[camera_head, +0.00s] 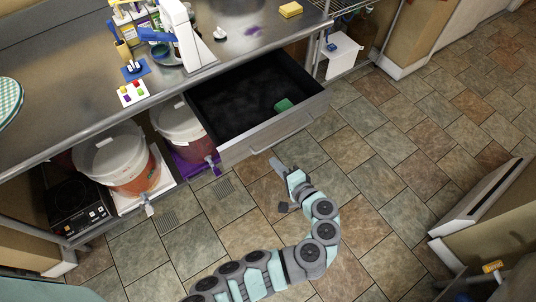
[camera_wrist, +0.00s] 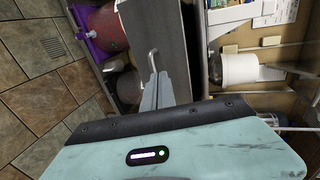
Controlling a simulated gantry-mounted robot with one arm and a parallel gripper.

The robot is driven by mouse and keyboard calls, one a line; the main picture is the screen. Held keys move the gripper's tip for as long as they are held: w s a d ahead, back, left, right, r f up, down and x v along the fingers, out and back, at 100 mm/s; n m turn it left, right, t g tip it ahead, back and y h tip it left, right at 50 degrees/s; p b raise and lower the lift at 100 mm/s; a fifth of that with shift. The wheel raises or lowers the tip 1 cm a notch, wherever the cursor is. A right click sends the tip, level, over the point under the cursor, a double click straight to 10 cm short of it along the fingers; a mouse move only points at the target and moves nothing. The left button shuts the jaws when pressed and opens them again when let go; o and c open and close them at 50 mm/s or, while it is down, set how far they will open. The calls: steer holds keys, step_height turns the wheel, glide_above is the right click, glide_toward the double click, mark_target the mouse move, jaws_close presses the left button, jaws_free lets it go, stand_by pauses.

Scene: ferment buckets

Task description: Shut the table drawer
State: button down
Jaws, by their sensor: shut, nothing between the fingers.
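The table drawer (camera_head: 262,142) is pulled well out from under the steel table (camera_head: 95,98). Its dark inside is open to view, with a green block (camera_head: 285,105) near the right front corner. My gripper (camera_head: 274,162) is shut and empty, just in front of the drawer's grey front panel. In the wrist view the closed fingers (camera_wrist: 157,88) point at the panel (camera_wrist: 160,25), beside its bar handle (camera_wrist: 152,59). I cannot tell whether the fingertips touch the panel or the handle.
Two lidded buckets, one at left (camera_head: 120,168) and one near the drawer (camera_head: 180,125), stand below the table. A black hot plate (camera_head: 78,208) is at far left. The tiled floor (camera_head: 390,175) is clear.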

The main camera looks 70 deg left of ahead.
mark_target(255, 142)
steer(key=p+x, duration=0.1)
steer(key=x, duration=0.3)
steer(key=p+x, duration=0.1)
steer(key=x, duration=0.3)
steer(key=shift+s+a, duration=0.3)
steer(key=shift+s+a+f, duration=0.1)
steer(key=shift+a+f, duration=0.15)
steer(key=shift+a, duration=0.35)
